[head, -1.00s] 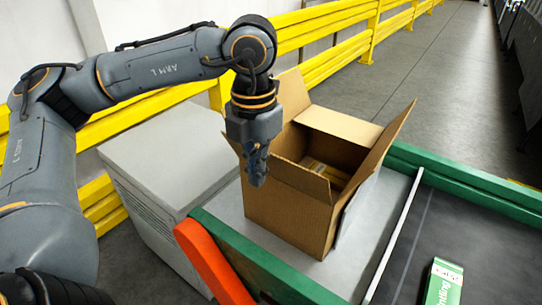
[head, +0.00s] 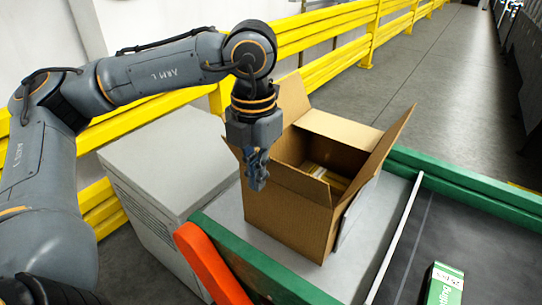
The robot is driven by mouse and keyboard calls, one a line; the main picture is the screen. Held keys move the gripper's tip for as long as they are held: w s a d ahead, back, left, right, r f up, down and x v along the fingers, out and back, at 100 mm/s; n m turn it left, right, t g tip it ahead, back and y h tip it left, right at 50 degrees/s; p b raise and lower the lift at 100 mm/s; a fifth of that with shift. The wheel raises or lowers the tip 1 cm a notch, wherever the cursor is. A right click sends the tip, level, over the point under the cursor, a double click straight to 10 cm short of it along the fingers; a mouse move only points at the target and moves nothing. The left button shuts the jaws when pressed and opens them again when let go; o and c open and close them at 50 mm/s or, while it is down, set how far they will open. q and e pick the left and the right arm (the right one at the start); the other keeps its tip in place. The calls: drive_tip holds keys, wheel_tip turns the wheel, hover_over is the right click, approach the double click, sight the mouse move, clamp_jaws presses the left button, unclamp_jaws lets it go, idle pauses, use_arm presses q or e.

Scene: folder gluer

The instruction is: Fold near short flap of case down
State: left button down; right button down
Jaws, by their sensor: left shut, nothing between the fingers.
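The case (head: 287,222) is an open brown cardboard box on the grey surface at centre. Its near short flap (head: 301,184) is raised at the near edge and slopes. The far flap (head: 341,128) lies tilted at the back, the right flap (head: 391,141) leans up and outward, and the left flap (head: 293,96) stands up, partly hidden by my arm. Something yellowish-brown (head: 328,178) shows inside. My left gripper (head: 258,180) is shut and empty, pointing down at the case's left near corner, beside the near flap; I cannot tell whether it touches. My right gripper is out of view.
A green rail with an orange-red bar (head: 208,262) runs along the near side. A dark belt (head: 418,250) with a green-white carton (head: 444,284) lies right. A grey cabinet (head: 165,160) stands left, and yellow guard rails (head: 335,60) run behind.

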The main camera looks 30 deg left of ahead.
sight(278, 175)
use_arm(q)
drive_tip(key=shift+w, duration=0.1)
drive_tip(key=w, duration=0.6)
drive_tip(key=shift+w+d, duration=0.3)
drive_tip(key=shift+w, duration=0.4)
